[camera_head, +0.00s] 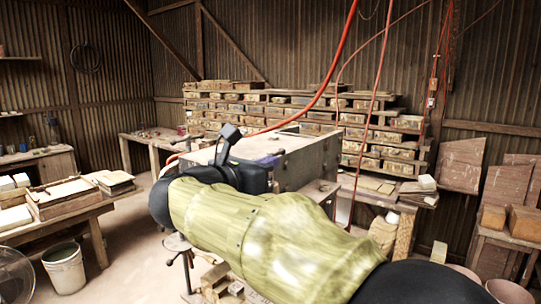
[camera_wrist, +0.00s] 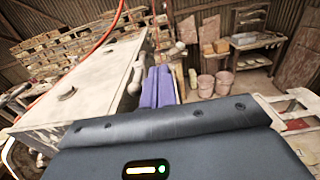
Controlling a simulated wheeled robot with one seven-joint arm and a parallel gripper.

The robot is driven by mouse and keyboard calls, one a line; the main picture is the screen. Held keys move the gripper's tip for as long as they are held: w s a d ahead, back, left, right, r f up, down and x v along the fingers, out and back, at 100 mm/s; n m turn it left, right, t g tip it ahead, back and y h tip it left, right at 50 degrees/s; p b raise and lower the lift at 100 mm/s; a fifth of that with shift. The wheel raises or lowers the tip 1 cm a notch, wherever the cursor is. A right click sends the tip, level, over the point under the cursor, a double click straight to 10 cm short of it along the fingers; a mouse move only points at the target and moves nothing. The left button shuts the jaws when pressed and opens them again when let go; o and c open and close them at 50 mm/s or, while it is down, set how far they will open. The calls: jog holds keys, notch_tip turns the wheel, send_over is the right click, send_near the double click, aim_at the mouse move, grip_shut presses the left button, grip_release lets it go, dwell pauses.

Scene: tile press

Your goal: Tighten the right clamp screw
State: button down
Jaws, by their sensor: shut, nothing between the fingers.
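The tile press shows as a large grey metal box (camera_head: 312,160) in the head view, behind my arm. In the wrist view its pale top (camera_wrist: 92,82) fills the left side, with a dark round hole. A pale rounded, knob-like part (camera_wrist: 135,80) stands at the box's right edge; I cannot tell whether it is the right clamp screw. My gripper's purple fingers (camera_wrist: 158,88) are together and empty, close to the right of that part; contact is unclear. In the head view only a bit of purple (camera_head: 268,160) shows past my wrist.
Shelves of tile moulds (camera_head: 290,108) stand behind. A wooden table (camera_head: 60,208) and a white bucket (camera_head: 64,268) are at left. Pinkish buckets (camera_wrist: 215,85) and a small table (camera_wrist: 250,42) stand beyond, with open floor between.

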jog(key=shift+s, duration=0.2)
jog(key=shift+s+a+f+b, duration=0.1)
jog(key=shift+s+a+b, duration=0.35)
jog(key=shift+s+b, duration=0.15)
jog(key=b+v, duration=0.3)
jog(key=v, duration=0.5)
jog(key=shift+s+a+b, duration=0.2)
jog(key=shift+b, duration=0.2)
